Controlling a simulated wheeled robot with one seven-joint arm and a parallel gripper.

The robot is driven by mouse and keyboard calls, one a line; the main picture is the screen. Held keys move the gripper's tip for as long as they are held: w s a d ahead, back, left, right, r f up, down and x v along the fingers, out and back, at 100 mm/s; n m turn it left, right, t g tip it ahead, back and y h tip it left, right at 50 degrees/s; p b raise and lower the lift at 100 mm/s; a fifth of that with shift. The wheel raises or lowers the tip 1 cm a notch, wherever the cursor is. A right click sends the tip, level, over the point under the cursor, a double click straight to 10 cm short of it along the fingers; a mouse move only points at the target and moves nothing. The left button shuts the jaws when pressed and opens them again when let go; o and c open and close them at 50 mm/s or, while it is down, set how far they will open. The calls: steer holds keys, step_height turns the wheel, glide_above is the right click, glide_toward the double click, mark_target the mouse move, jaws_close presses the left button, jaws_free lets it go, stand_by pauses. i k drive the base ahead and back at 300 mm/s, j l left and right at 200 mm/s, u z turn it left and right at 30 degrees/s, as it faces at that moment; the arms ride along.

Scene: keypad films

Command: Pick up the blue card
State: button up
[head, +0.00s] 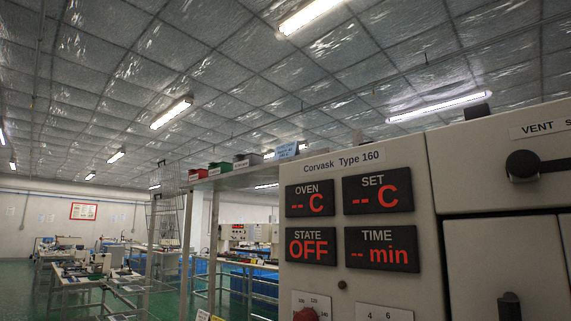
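A small light-blue card (286,150) with unreadable dark writing shows at the top of the shelf, just left of the oven's upper edge. It looks upright and slightly tilted. I cannot tell what it rests on or is fixed to. No other blue card is clear in view. My gripper is not in view.
A grey oven panel (325,278) labelled "Corvask Type 160" fills the right, with red displays; STATE (311,239) reads OFF. A dark vent knob (523,165) sits at upper right. Small bins, including a green one (220,168), line the shelf. Workbenches (92,278) stand far left.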

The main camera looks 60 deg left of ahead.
mark_target(291, 149)
steer(key=u, duration=1.65)
